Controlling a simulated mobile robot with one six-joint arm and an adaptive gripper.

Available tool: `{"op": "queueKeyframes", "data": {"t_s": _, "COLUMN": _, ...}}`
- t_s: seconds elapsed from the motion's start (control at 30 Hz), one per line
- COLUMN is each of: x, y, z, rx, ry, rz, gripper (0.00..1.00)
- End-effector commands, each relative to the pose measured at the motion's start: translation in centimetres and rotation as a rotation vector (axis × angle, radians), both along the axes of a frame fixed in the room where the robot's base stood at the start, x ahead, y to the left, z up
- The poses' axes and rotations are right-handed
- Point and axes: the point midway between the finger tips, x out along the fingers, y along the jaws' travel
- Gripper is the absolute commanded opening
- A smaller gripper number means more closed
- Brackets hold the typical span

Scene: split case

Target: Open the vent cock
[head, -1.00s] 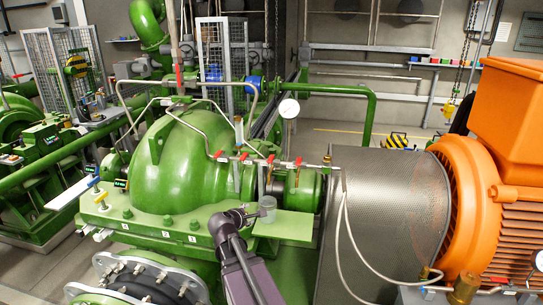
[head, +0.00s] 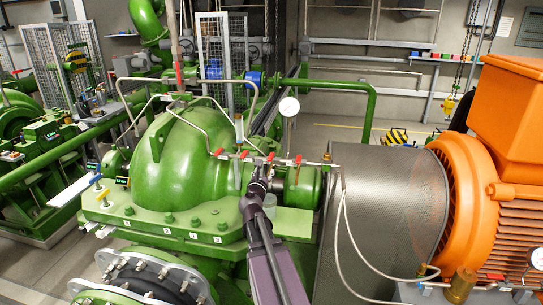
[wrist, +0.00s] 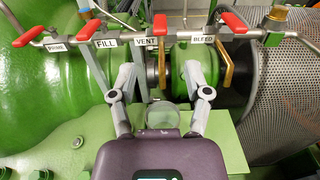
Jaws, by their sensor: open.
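A thin pipe carries a row of cocks with red handles. The handle by the VENT label (wrist: 146,41) is the vent cock (wrist: 160,25), lying just right of that label in the wrist view. In the head view the vent cock (head: 270,157) is the third red handle from the left. My gripper (wrist: 172,72) is open and empty. Its fingers point towards the pipe, below and in front of the vent cock, one to each side of it. In the head view my gripper (head: 262,178) partly covers the pipe, so contact there is unclear.
Neighbouring red handles stand close by FILL (wrist: 88,22) and BLEED (wrist: 232,22), with PRIME (wrist: 32,37) at far left. A clear cup (wrist: 160,117) sits below. The green pump casing (head: 190,155) and mesh guard (head: 385,210) flank the pipe.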

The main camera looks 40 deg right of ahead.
Motion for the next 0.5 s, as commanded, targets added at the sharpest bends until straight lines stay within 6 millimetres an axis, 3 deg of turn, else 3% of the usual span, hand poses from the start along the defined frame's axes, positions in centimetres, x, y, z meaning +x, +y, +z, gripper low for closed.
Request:
{"op": "queueKeyframes", "data": {"t_s": 0.27, "x": 0.5, "y": -0.5, "z": 0.0, "rx": 0.003, "ry": -0.002, "rz": -0.001, "gripper": 0.63}}
{"op": "queueKeyframes", "data": {"t_s": 0.5, "x": 2.0, "y": -2.3, "z": 0.0, "rx": 0.003, "ry": -0.002, "rz": -0.002, "gripper": 0.63}}
